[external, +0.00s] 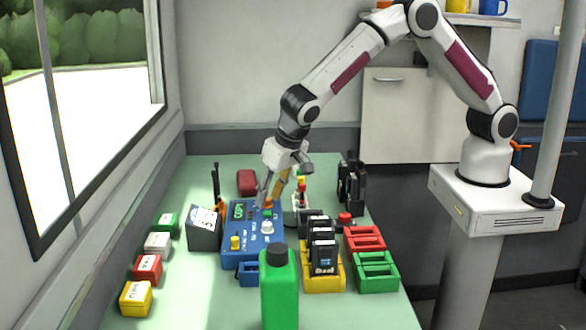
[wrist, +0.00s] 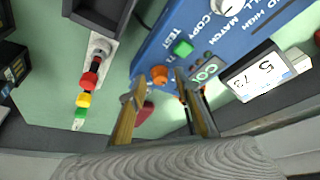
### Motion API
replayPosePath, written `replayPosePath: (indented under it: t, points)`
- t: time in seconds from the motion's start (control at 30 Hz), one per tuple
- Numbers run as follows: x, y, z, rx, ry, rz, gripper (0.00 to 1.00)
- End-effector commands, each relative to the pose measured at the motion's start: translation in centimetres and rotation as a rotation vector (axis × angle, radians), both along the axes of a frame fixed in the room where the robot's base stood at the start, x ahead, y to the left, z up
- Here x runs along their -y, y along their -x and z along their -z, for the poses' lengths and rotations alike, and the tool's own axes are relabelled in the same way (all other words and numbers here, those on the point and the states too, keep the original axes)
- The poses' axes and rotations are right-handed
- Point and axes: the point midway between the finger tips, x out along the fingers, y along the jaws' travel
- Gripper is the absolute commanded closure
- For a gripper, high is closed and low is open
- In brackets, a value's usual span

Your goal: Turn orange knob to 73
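The orange knob (wrist: 160,75) is on the blue panel (wrist: 165,38), near its edge beside a green button (wrist: 182,47). My gripper (wrist: 159,84) is open, with its two fingertips on either side of the knob in the wrist picture. I cannot tell whether they touch it. In the external view my gripper (external: 272,196) points down at the far edge of the blue panel (external: 240,260), and the orange knob (external: 268,205) shows small just below it. The knob's pointer and setting are not readable.
A white knob (external: 267,228) and a yellow knob (external: 235,242) stand on the panel. A box with a white face (external: 205,220) is at its left. A light stack (wrist: 84,99) stands nearby. A green bottle (external: 279,290) and colored trays (external: 375,270) are in front and right.

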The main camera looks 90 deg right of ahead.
Motion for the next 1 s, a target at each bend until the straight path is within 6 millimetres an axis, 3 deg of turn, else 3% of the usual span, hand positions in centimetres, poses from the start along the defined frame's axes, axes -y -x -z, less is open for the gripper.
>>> replayPosePath:
  t: [0.37, 0.8, 1.0]
  points:
    - [-0.7, 0.6, -2.4, 0.003, -0.001, -0.001, 0.68]
    - [-2.5, 2.4, -8.5, 0.002, -0.001, -0.001, 0.68]
    - [-3.1, 3.0, -10.3, 0.001, -0.001, -0.002, 0.68]
